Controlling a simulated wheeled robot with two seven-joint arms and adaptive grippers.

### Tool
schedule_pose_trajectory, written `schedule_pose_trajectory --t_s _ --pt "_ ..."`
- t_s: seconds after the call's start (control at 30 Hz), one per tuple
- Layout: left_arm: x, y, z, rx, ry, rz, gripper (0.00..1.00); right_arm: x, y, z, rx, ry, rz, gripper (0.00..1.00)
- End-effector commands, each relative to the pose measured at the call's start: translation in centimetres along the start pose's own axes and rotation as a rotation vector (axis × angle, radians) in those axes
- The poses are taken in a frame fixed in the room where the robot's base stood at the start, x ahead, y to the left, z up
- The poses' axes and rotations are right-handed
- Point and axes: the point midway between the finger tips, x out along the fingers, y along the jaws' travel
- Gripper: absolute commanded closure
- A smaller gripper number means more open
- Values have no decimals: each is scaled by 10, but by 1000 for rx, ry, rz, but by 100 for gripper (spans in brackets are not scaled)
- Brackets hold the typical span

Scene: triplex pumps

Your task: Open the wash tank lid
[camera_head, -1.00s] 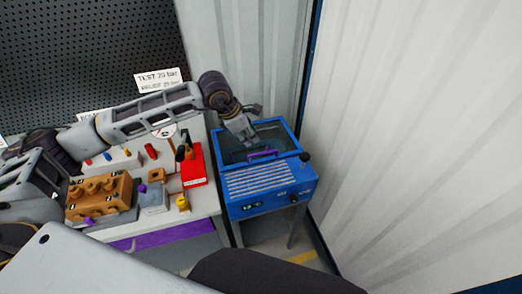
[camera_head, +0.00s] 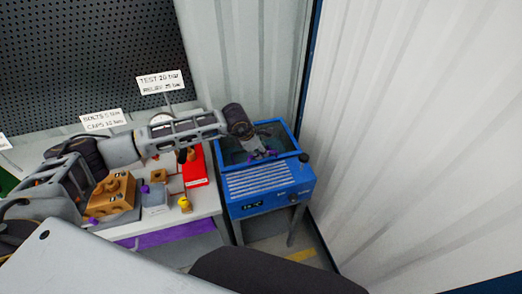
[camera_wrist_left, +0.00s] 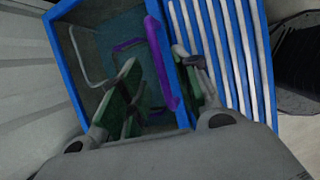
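The blue wash tank (camera_head: 268,203) stands on legs right of the bench. Its lid (camera_head: 230,147), a see-through pane in a blue frame, looks shut. A purple bar handle (camera_wrist_left: 162,65) is on the lid and shows between the fingers in the left wrist view. My left gripper (camera_head: 260,154) is over the lid, pointing down at the handle; in the left wrist view (camera_wrist_left: 163,75) its green-padded fingers are apart, one on each side of the handle. I cannot tell whether either finger touches it. My right gripper is not in view.
A slatted panel (camera_head: 262,180) and a dark knob (camera_head: 304,157) are at the tank's front and right. The bench (camera_head: 197,210) at left holds a red box (camera_head: 194,165) and brass pump parts (camera_head: 111,197). A corrugated wall (camera_head: 420,140) stands right of the tank.

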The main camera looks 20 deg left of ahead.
Motion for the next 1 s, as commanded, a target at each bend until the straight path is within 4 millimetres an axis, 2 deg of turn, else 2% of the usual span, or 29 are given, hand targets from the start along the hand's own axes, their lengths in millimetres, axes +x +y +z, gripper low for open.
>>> schedule_pose_trajectory --t_s 0.23,0.6,0.67,0.87,1.0 --pt "16 0 0 0 0 0 68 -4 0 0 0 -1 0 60" --pt "19 0 0 1 0 1 68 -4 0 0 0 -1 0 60" --pt "19 0 0 1 0 0 73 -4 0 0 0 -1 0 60" --pt "19 0 0 1 0 0 99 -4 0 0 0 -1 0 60" --pt "19 0 0 0 0 1 100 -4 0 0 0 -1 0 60"
